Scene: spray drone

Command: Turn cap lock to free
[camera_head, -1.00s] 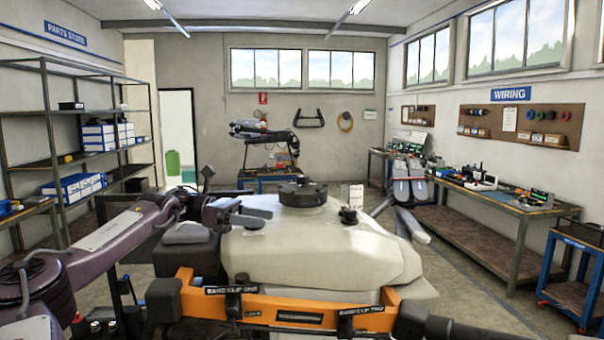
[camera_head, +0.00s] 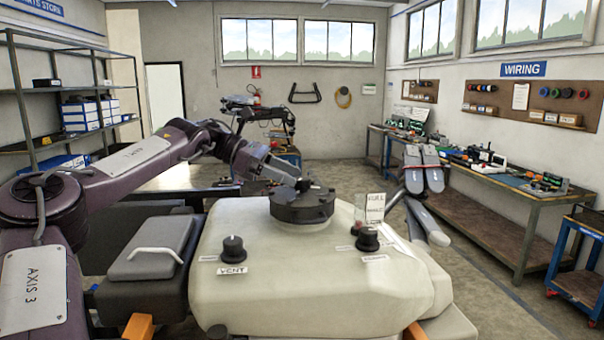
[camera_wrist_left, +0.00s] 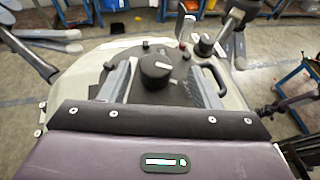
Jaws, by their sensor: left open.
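The wide black cap (camera_head: 302,210) sits on top of the cream tank (camera_head: 310,285) of the drone. In the left wrist view, a round black knob (camera_wrist_left: 155,70) stands up from the cap's dark top plate. The cap's lock marks are too small to read. My right gripper is in neither view.
A clear upright tag (camera_head: 375,208) is beside the cap. Grey folded drone parts (camera_head: 424,170) rise at the right. A workbench (camera_head: 500,190) lines the right wall.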

